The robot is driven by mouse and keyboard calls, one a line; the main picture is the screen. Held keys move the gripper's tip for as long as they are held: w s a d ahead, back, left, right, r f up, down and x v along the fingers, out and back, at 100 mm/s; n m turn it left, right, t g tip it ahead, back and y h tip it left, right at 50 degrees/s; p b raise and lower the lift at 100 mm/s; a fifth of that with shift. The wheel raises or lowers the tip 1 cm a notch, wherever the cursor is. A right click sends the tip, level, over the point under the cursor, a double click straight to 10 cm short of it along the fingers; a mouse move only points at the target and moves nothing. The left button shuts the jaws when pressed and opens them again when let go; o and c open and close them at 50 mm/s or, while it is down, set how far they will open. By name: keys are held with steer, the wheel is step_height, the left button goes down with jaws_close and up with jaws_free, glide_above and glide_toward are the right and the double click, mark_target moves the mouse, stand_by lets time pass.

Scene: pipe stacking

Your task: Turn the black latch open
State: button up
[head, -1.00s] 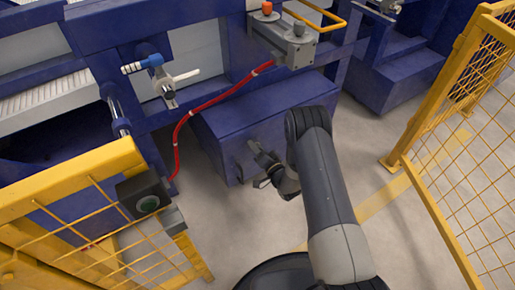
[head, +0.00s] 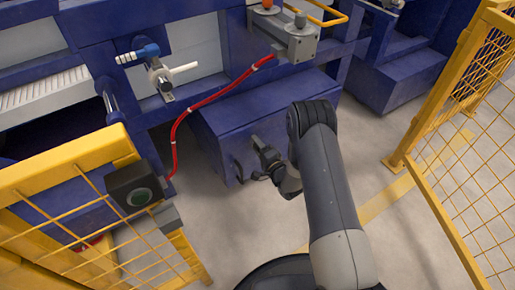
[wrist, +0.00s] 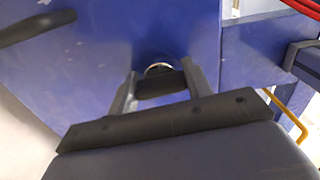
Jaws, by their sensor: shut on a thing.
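My gripper (head: 264,160) is at the front face of the low blue box (head: 240,108). In the wrist view, its two grey fingers (wrist: 160,90) are shut on a dark piece, the black latch (wrist: 162,84), with a shiny round metal edge just beyond it. The latch lies close against the blue face. Its exact angle is hard to tell, and in the head view my gripper hides most of it. A dark bar handle (wrist: 36,27) sticks out from the blue face at the upper left of the wrist view.
A red hose (head: 205,103) runs above the box to a grey control unit (head: 296,42). A yellow fence with a black button box (head: 136,188) stands at left, and another yellow mesh fence (head: 465,150) at right. The floor right of my arm is clear.

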steer(key=shift+m, duration=0.5)
steer(key=o, duration=1)
steer(key=shift+c, duration=0.2)
steer(key=p+v, duration=0.2)
steer(key=v, duration=0.9)
steer(key=shift+w, duration=0.15)
